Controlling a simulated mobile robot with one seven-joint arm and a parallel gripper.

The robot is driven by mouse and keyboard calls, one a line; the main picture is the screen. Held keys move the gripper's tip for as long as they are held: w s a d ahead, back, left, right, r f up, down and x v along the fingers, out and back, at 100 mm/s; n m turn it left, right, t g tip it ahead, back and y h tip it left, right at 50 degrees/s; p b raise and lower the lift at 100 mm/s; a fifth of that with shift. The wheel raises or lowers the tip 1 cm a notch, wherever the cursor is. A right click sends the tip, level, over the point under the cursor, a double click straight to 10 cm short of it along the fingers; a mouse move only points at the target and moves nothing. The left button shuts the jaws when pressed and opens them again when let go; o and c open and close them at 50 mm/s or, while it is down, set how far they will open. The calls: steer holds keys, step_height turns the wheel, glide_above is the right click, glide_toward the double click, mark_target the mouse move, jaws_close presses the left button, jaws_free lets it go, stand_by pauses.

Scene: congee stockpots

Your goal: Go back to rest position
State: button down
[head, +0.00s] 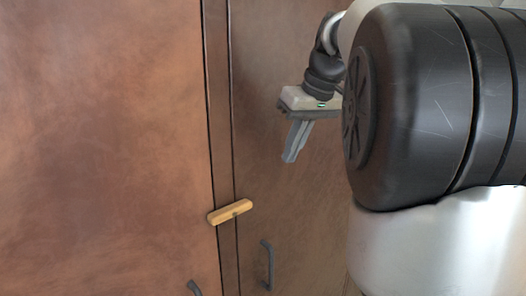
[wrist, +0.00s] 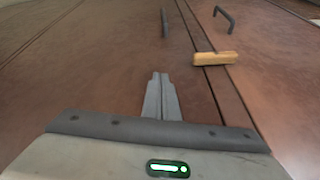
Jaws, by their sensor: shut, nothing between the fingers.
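My gripper (head: 290,157) hangs in front of the brown cabinet, right of the seam between its doors, with its fingers pointing down in the head view. In the wrist view the fingers (wrist: 160,78) are together with nothing between them. The gripper is apart from the wooden latch (head: 230,212), a small light-wood bar lying across the door seam. The latch also shows in the wrist view (wrist: 214,58), beyond the fingertips and to their right.
The left cabinet door (head: 100,140) and the right cabinet door (head: 290,210) look closed. Dark handles show on the left door (head: 195,288) and the right door (head: 267,265). My own arm covers the right side of the head view.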

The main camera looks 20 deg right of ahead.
steer(key=s+a+f, duration=0.7)
steer(key=s, duration=0.3)
steer(key=s+a+f+m+t+h, duration=0.1)
steer(key=s+a+f, duration=0.6)
steer(key=s, duration=0.3)
steer(key=shift+a+m+h, duration=0.3)
steer(key=shift+a, duration=0.25)
